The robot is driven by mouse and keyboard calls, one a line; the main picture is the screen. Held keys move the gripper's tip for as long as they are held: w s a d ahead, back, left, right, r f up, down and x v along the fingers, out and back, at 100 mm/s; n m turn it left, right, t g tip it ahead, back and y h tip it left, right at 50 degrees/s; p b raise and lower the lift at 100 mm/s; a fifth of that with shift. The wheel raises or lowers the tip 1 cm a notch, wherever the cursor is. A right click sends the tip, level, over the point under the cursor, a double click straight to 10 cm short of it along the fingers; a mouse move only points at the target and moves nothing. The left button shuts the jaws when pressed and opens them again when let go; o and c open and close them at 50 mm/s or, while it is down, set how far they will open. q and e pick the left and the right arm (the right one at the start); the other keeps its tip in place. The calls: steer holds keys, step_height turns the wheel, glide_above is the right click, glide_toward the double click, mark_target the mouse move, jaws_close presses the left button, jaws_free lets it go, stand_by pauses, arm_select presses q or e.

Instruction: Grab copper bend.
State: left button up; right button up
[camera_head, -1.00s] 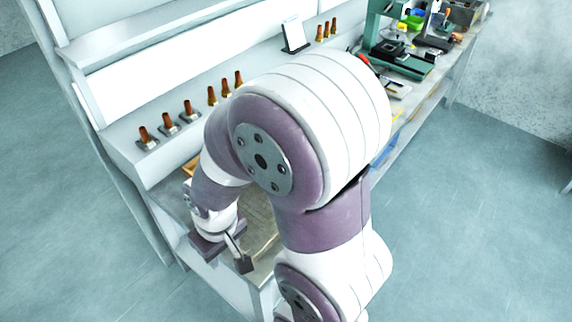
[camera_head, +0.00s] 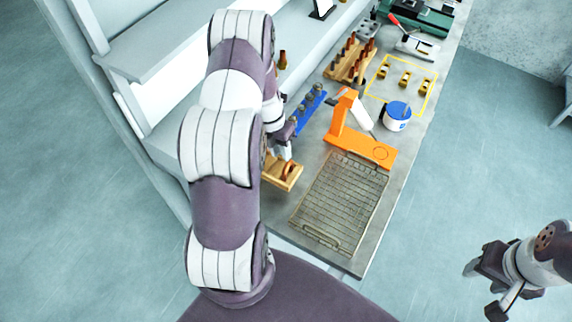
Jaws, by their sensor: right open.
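A copper bend (camera_head: 290,169) shows at a small wooden holder (camera_head: 271,182) on the left side of the workbench. My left gripper (camera_head: 283,153) is close above it, pointing down. The gripper's fingers are small and partly hidden by my own arm, so I cannot tell whether they touch the bend or how far apart they are. My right gripper (camera_head: 489,284) is open and empty at the lower right, over the floor and away from the bench.
A wire mesh tray (camera_head: 341,205) lies at the bench's near end. Behind it stand an orange stand (camera_head: 372,150), a blue-and-white tub (camera_head: 397,118), a blue rack (camera_head: 309,106) and a wooden rack of copper pieces (camera_head: 345,72). Brass fittings (camera_head: 405,78) lie inside a yellow outline.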

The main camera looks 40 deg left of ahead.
mark_target(287, 164)
arm_select(q)
steer(key=shift+w+d+f, duration=0.1)
steer(key=shift+w+f, duration=0.3)
steer(key=shift+f, duration=0.35)
steer(key=d+f+p, duration=0.2)
steer(key=shift+s+f, duration=0.15)
steer(key=shift+f, duration=0.25)
steer(key=shift+p+x, duration=0.3)
steer(key=shift+x, duration=0.9)
steer(key=shift+a+f, duration=0.3)
steer(key=shift+a, duration=0.2)
steer(key=c, duration=0.4)
steer(key=shift+d+r, duration=0.1)
steer(key=shift+d, duration=0.1)
jaws_close()
arm_select(e)
steer(key=r, duration=0.1)
steer(key=d+r, duration=0.1)
steer(key=shift+s+r, duration=0.15)
steer(key=shift+r, duration=0.2)
